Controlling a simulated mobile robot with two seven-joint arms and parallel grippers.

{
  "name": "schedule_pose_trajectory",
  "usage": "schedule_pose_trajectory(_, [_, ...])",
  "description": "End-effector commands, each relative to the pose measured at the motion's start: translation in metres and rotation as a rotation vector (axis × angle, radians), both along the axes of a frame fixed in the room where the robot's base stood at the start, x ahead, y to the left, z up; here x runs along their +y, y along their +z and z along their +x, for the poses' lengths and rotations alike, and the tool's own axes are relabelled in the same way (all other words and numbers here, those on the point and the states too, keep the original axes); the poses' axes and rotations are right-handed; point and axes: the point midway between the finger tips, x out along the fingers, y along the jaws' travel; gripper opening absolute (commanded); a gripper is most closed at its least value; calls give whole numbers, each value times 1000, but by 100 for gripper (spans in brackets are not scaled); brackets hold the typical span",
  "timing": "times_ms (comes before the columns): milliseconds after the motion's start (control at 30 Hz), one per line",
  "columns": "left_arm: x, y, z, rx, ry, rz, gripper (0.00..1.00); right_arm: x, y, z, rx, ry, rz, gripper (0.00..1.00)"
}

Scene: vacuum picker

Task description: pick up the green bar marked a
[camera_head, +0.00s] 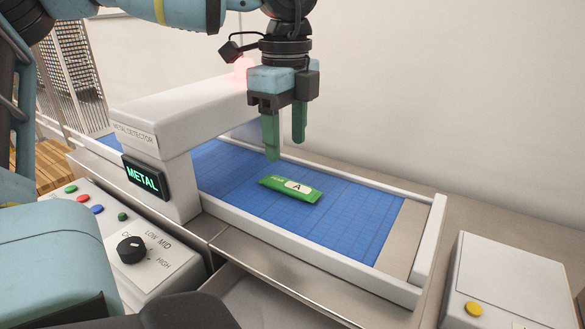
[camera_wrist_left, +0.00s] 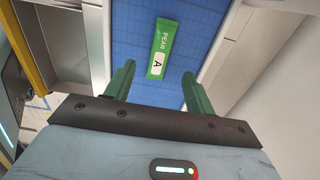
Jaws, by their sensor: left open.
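The green bar (camera_head: 279,190) with a white patch marked A lies flat on the blue belt (camera_head: 350,222), past the metal detector. In the left wrist view the bar (camera_wrist_left: 165,36) reads "PEAR" and "A" and lies ahead of the fingertips, roughly between their lines. My left gripper (camera_head: 285,149) points down above the belt, with its two green fingers apart and nothing between them. In the left wrist view the fingers of my left gripper (camera_wrist_left: 157,72) are also spread and empty. The bar is apart from both fingers. My right gripper is not in view.
A white metal detector arch (camera_head: 180,110) with a lit "METAL" sign (camera_head: 146,178) spans the belt at left. White rails (camera_head: 425,243) edge the belt. A control panel (camera_head: 130,250) with a knob stands front left, and a white box (camera_head: 505,285) with a yellow button front right.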

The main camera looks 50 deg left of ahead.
Motion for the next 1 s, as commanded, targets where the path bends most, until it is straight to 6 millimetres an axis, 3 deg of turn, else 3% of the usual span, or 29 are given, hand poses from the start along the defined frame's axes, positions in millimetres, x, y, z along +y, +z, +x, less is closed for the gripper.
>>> schedule_pose_trajectory(133, [0,-16,0,4,-1,-1,55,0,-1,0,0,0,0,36])
schedule_pose_trajectory(367, [-1,-24,0,2,0,-3,55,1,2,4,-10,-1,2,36])
schedule_pose_trajectory(700, [-4,-66,0,2,0,-3,55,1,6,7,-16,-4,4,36])
schedule_pose_trajectory(1000, [-4,-71,0,0,0,0,55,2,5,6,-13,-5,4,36])
